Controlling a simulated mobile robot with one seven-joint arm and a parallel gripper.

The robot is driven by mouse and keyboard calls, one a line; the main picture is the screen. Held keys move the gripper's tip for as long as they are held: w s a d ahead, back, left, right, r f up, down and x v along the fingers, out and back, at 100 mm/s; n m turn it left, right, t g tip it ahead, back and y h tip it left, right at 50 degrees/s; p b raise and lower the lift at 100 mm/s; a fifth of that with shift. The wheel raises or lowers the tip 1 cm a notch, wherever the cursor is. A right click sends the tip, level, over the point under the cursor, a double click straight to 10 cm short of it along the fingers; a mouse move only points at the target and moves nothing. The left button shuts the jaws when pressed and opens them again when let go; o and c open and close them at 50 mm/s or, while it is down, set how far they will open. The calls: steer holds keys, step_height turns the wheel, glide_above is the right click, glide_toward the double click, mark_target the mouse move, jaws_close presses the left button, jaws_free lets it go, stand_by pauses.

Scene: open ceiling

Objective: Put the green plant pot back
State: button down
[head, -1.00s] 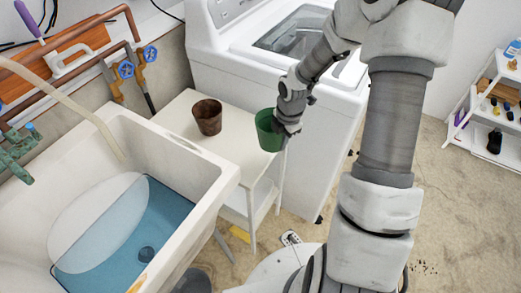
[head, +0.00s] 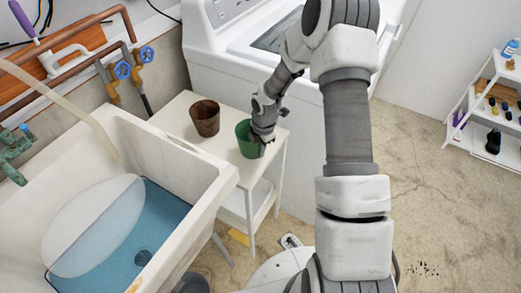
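The green plant pot (head: 245,141) is upright at the right part of the small white side table (head: 180,122). It is at or very close to the tabletop; I cannot tell whether its base touches. My gripper (head: 260,142) is at the pot's right rim and hides part of it. The fingers look closed on the pot's wall, though the tips are partly hidden. A brown rusty pot (head: 206,118) stands upright on the same table, left of the green pot and apart from it.
A white utility sink (head: 180,212) with blue water is left of the table. A white washing machine (head: 225,70) stands behind it. A white shelf (head: 478,125) with small items is at the far right. Open concrete floor (head: 430,210) lies right of my arm.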

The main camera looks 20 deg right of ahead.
steer(key=shift+f, duration=0.2)
steer(key=c, duration=1.1)
jaws_free()
steer(key=shift+r, duration=0.1)
